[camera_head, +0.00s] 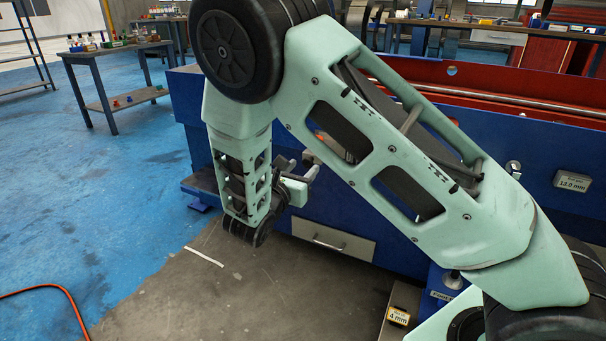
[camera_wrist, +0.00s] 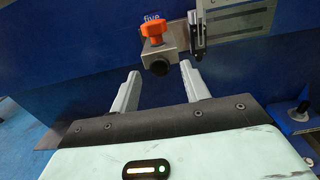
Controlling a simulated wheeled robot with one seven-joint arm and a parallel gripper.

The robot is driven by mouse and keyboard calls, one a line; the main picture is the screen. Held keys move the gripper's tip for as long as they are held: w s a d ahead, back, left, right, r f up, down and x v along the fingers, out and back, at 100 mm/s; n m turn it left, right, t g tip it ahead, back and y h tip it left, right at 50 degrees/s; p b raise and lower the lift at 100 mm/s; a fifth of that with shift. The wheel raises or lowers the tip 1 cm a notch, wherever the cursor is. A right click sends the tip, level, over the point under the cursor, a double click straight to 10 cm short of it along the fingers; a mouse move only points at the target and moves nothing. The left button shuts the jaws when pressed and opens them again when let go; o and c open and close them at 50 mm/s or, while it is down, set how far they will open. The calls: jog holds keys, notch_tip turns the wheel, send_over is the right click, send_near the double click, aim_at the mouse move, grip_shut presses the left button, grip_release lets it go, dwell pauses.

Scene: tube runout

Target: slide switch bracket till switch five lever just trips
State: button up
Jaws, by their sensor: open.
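In the wrist view, the switch bracket (camera_wrist: 160,62) sits on the blue machine face under the label "five". It is a grey metal block with an orange knob (camera_wrist: 155,32) on top and a dark round end facing me. A dark upright part (camera_wrist: 197,42), possibly the switch lever, stands just right of it by a pale scale plate (camera_wrist: 238,14). My gripper (camera_wrist: 158,82) is open, its two grey fingers on either side below the block, with no visible contact. In the head view my gripper (camera_head: 299,180) is near the machine's front, partly hidden by my arm.
The blue machine (camera_head: 400,215) fills the right, with a drawer (camera_head: 333,239) low down and a "13.0 mm" display (camera_head: 573,182). A small "4 mm" sign (camera_head: 398,316) is near the floor. A bench (camera_head: 115,60) stands far left; an orange hose (camera_head: 50,288) lies on open floor.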

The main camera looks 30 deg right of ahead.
jog(key=shift+w+d, duration=0.45)
jog(key=shift+d, duration=0.15)
grip_shut()
jog(key=s+d+p, duration=0.2)
jog(key=s, duration=0.1)
jog(key=s+p, duration=0.1)
jog(key=shift+s+d, duration=0.2)
jog(key=shift+d, duration=0.2)
grip_release()
